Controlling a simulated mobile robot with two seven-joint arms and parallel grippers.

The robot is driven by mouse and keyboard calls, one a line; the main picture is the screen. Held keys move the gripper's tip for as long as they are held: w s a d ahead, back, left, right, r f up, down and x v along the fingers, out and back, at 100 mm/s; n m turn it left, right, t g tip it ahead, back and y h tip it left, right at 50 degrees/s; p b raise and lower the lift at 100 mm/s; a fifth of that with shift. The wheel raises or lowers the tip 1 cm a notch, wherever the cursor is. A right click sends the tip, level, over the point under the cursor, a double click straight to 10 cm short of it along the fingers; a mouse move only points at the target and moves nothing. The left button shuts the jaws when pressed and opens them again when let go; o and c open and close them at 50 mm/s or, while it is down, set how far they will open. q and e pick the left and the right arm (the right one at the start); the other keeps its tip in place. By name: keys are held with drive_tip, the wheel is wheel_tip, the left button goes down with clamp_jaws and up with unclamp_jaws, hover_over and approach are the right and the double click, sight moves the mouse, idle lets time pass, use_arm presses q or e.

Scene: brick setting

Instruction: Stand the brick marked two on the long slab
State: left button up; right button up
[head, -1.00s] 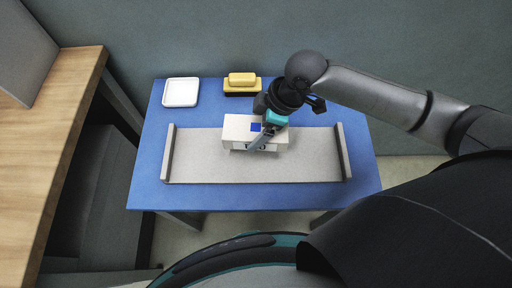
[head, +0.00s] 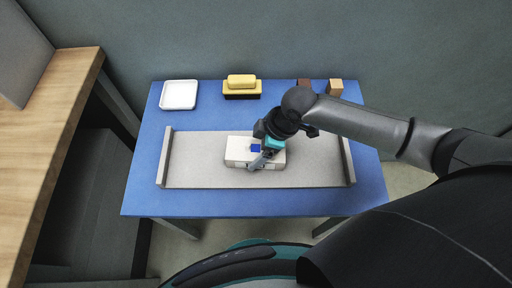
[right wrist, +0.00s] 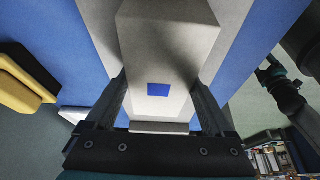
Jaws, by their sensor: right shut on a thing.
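The long grey slab (head: 205,176) lies on the blue table, with an upright end piece at each short side. A white brick (head: 237,151) with a blue square on top is over the middle of the slab, long side along it. I cannot tell whether it touches the slab. My right gripper (head: 262,157) is shut on this brick from above. The right wrist view shows the brick (right wrist: 165,45) between the two fingers (right wrist: 160,88). Its number mark is not readable, as the gripper covers part of the front.
A white dish (head: 180,95) and a yellow and black block (head: 242,87) stand at the table's back left. A brown block (head: 304,83) and a tan block (head: 335,87) stand at the back right. The slab's left part is clear.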

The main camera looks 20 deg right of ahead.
drive_tip(key=o, duration=1.6)
drive_tip(key=shift+f, duration=0.1)
drive_tip(key=shift+c, duration=0.2)
drive_tip(key=p+v, duration=0.3)
drive_tip(key=v, duration=0.9)
drive_tip(key=shift+p, duration=0.35)
